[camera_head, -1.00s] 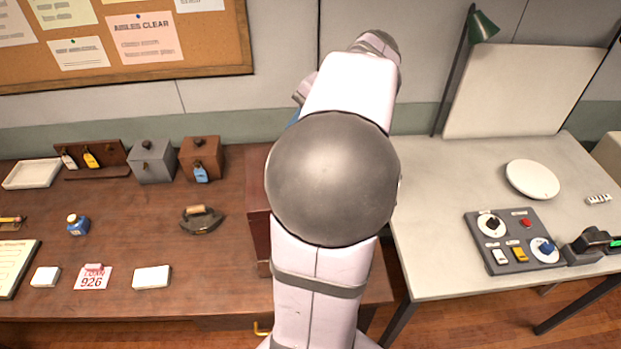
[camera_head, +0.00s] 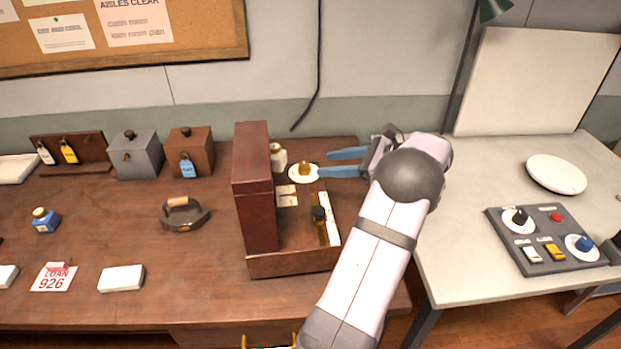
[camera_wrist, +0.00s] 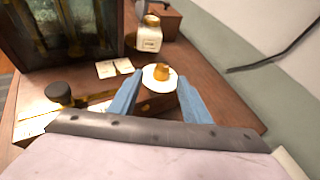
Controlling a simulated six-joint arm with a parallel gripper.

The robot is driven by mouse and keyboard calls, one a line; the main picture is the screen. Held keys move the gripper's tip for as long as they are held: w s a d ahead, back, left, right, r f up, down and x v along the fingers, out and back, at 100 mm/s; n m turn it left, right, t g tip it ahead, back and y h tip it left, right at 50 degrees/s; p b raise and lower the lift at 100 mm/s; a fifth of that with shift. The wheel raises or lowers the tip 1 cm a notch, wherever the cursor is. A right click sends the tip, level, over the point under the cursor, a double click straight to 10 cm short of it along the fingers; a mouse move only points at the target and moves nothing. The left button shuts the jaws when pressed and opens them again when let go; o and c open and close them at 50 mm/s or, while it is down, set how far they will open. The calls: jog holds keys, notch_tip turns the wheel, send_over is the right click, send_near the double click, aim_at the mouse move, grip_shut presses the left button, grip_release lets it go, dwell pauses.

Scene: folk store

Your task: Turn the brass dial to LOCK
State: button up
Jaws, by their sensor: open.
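The brass dial (camera_head: 304,171) is a small brass knob on a round white plate at the back right of an open wooden case (camera_head: 293,263) on the brown table. In the wrist view the brass dial (camera_wrist: 160,72) lies ahead of my fingertips, roughly between their lines. My gripper (camera_head: 325,163) has blue fingers, spread open and empty, reaching in from the right beside the dial. The same gripper shows in the wrist view (camera_wrist: 160,78). The lettering around the dial is too small to read.
The case's tall dark red lid (camera_head: 255,190) stands upright left of the dial. A small cream jar (camera_head: 279,158) stands just behind it. A black-topped post (camera_head: 319,214) and pale cards (camera_head: 287,195) lie nearer the front. A control panel (camera_head: 545,240) sits on the right table.

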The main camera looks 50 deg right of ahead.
aim_at(306, 165)
jog(key=shift+m, duration=0.3)
jog(key=shift+d+p+x, duration=0.2)
jog(key=shift+p+x, duration=0.8)
jog(key=shift+x, duration=2.85)
jog(key=shift+f, duration=0.1)
jog(key=c, duration=1)
